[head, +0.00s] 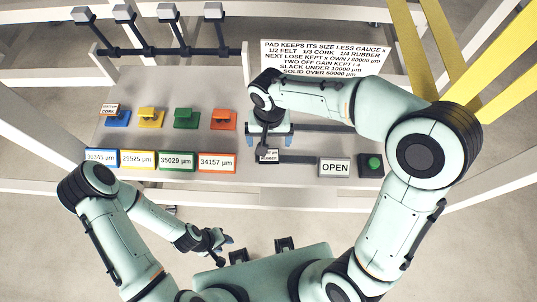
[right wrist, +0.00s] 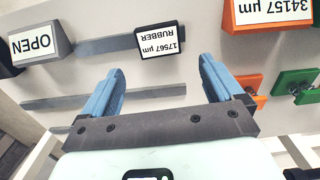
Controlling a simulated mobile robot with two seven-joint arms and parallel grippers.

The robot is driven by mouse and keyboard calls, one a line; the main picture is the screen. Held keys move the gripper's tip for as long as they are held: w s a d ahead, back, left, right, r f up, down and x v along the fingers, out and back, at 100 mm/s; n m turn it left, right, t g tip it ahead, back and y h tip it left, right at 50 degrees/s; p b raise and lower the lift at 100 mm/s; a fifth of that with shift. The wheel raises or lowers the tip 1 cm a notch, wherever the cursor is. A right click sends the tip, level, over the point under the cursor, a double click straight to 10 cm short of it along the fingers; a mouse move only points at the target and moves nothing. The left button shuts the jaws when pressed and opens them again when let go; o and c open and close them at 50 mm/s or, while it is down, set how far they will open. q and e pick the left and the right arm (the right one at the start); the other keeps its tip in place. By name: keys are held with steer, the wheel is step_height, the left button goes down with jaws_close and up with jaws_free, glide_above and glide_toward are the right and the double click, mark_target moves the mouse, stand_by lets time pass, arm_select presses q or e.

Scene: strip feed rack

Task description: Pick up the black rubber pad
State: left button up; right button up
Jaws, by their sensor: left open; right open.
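A black block with a white face reading "17567 µm RUBBER" (right wrist: 161,43) is in the right wrist view; I take it as the black rubber pad. It sits at the end of a grey rail, just beyond and between my fingertips, apart from both. In the head view its label (head: 268,156) shows small below my right gripper (head: 269,134). My right gripper's blue fingers (right wrist: 161,72) are spread wide with nothing between them. My left gripper (head: 221,240) is open and empty, low and in front of the rack, far from the pad.
An OPEN sign (head: 334,167) and a green button (head: 374,163) stand right of the pad. Left are blue, yellow, green and orange blocks with number plates, including 34157 µm (head: 216,162). A rule board (head: 325,58) stands behind. Grey rails (right wrist: 80,101) run along the shelf.

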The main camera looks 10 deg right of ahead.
mark_target(269, 154)
steer(key=shift+s+a+f, duration=0.1)
steer(key=shift+s+f, duration=0.05)
steer(key=shift+f, duration=1.35)
steer(key=shift+s+f, duration=0.1)
steer(key=shift+f, duration=1.4)
steer(key=c, duration=1.1)
